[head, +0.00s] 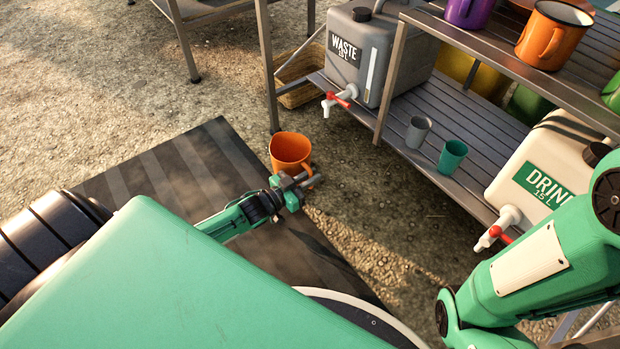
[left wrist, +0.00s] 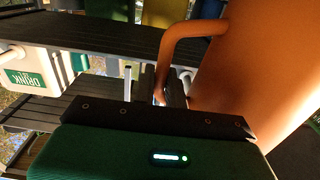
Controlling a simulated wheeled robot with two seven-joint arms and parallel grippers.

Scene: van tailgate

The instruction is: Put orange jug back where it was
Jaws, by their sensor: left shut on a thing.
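The orange jug (head: 290,151) is held upright in the air by my left gripper (head: 307,181), above the edge of the dark mat in the head view. The gripper is shut on the jug's handle. In the left wrist view the jug (left wrist: 245,70) fills the right side, with its handle (left wrist: 180,50) reaching down between the fingers (left wrist: 152,88). My right gripper is out of view; only part of the right arm shows at the lower right of the head view.
A slatted metal shelf (head: 440,125) holds a grey waste canister (head: 358,65), a drink canister (head: 545,180), a grey cup (head: 417,132) and a teal cup (head: 452,155). An orange mug (head: 548,38) and a purple mug (head: 466,10) stand on the upper shelf. A wicker basket (head: 298,92) sits on the ground.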

